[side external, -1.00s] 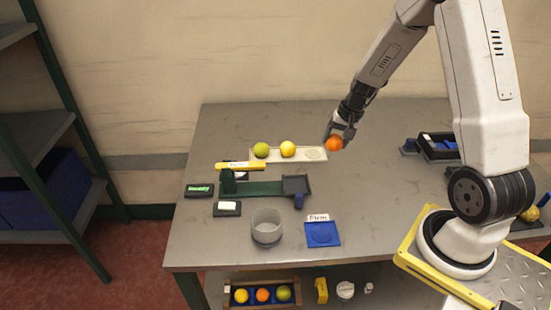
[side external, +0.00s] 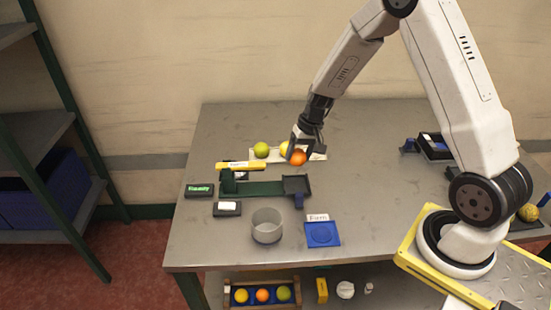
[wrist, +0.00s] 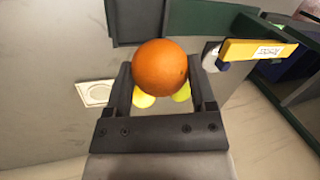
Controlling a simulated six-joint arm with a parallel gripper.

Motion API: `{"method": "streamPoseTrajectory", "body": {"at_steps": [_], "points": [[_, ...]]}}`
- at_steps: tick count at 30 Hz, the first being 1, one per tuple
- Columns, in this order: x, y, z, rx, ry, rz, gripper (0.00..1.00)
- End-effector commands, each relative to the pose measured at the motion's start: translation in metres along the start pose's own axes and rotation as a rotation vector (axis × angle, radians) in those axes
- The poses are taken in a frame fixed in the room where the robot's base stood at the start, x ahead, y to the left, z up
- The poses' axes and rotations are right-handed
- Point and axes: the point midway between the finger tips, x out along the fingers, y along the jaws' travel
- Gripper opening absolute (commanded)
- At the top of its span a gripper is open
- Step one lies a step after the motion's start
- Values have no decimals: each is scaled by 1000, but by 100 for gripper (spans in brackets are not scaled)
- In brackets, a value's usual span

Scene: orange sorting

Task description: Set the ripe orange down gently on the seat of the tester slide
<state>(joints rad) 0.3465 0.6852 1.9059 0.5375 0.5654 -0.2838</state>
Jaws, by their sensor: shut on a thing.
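The ripe orange (side external: 298,158) is held between the fingers of my gripper (side external: 297,150), above the front of the cream tray. The wrist view also shows the orange (wrist: 160,66) between the two dark fingers. The tester slide has a green rail (side external: 255,189) with a dark square seat (side external: 296,185) at its right end. The seat looks empty and lies in front of and below the orange, apart from it. In the wrist view the seat (wrist: 133,22) shows partly behind the orange at the top.
The cream tray (side external: 320,156) holds a green fruit (side external: 262,149) and a yellow one (side external: 285,148), partly hidden by my gripper. A yellow bar (side external: 240,166) stands above the rail's left end. A clear cup (side external: 267,228) and blue mat (side external: 322,235) stand in front.

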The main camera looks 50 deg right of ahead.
Motion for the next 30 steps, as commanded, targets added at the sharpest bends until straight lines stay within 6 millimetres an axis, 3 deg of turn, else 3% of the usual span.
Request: {"method": "streamPoseTrajectory", "body": {"at_steps": [30], "points": [[61, 18, 0, 1, 0, 0, 12]]}}
